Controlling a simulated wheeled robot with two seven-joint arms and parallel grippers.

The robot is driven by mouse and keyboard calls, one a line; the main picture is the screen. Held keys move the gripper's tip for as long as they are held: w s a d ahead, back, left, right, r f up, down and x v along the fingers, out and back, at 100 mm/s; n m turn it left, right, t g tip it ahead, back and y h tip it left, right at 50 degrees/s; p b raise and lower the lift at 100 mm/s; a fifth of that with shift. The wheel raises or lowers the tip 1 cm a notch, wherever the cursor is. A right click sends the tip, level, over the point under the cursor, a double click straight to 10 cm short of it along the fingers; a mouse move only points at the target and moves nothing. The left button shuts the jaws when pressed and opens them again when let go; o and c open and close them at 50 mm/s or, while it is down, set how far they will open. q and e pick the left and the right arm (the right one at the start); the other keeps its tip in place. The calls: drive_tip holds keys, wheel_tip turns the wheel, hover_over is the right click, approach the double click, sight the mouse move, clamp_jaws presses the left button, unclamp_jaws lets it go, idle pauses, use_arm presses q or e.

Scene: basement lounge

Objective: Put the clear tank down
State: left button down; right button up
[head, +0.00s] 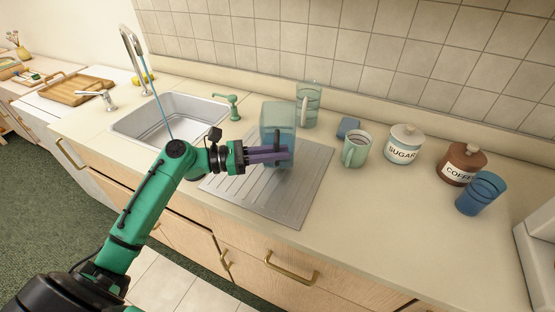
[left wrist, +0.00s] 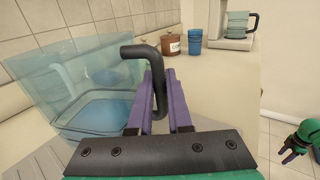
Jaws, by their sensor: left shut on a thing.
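The clear tank (head: 278,115) is a see-through bluish box with a dark handle, over the ribbed metal drainboard (head: 297,202) right of the sink. My left gripper (head: 277,152) reaches in from the left and is shut on the tank's handle. In the left wrist view the purple fingers (left wrist: 159,100) stand either side of the black handle (left wrist: 153,55), with the tank (left wrist: 45,80) to the left. The tank looks upright; I cannot tell whether its bottom touches the drainboard. My right gripper (left wrist: 290,153) shows small at the right edge of the left wrist view, its jaws unclear.
Behind the tank stands a clear greenish pitcher (head: 309,103). To the right are a blue sponge (head: 348,127), green mug (head: 355,150), sugar jar (head: 404,146), coffee jar (head: 462,165) and blue cup (head: 481,194). The sink (head: 172,118) is left. The front right counter (head: 400,235) is clear.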

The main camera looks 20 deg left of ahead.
sight(277, 165)
use_arm(q)
wheel_tip(277, 165, down, 3)
drive_tip(key=shift+a+r, duration=0.1)
drive_tip(key=shift+r, duration=0.05)
drive_tip(key=shift+f, duration=0.2)
drive_tip(key=c, duration=0.8)
unclamp_jaws()
drive_tip(key=shift+c, duration=0.2)
